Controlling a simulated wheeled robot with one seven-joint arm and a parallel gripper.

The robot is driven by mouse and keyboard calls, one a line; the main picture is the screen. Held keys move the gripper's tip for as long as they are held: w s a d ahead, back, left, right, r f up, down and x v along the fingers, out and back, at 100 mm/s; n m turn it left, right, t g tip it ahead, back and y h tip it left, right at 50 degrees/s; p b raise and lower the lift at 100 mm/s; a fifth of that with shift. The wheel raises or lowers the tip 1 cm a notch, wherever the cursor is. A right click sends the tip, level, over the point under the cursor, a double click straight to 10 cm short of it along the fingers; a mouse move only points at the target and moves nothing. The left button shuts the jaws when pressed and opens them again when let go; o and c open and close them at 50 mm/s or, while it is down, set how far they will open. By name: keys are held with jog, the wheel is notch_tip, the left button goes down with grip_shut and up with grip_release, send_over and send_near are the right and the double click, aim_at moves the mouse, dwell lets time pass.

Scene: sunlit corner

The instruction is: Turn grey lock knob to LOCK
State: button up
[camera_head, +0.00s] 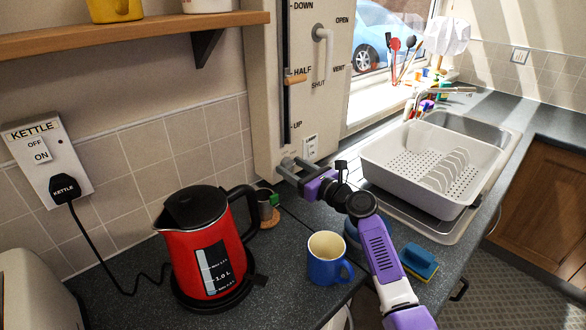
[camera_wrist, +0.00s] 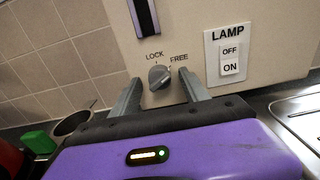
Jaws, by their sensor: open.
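The grey lock knob (camera_wrist: 159,77) is on the cream panel (camera_wrist: 200,30) in the wrist view, below the printed words LOCK and FREE. Its ridge looks tilted up to the right, toward the FREE side. My gripper (camera_wrist: 160,85) is open, with one grey finger on each side of the knob. Gaps show between the fingers and the knob. In the head view my gripper (camera_head: 284,169) is at the lower part of the panel (camera_head: 266,100); I cannot make out the knob there.
A LAMP switch (camera_wrist: 230,60) is right of the knob. A red kettle (camera_head: 205,250), a blue mug (camera_head: 325,260) and a small metal cup (camera_head: 266,207) stand on the counter near my arm. A white dish rack (camera_head: 400,160) is at the right.

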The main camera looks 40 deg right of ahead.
grip_shut()
jog(key=shift+n, duration=0.3)
jog(key=n+b, duration=0.3)
jog(key=n, duration=0.2)
jog(key=shift+f, duration=0.2)
jog(key=n+b, duration=0.3)
jog(key=n, duration=0.3)
jog(key=shift+d+r, duration=0.1)
jog(key=shift+n, duration=0.3)
dwell(0.4)
grip_release()
jog(key=shift+r, duration=0.1)
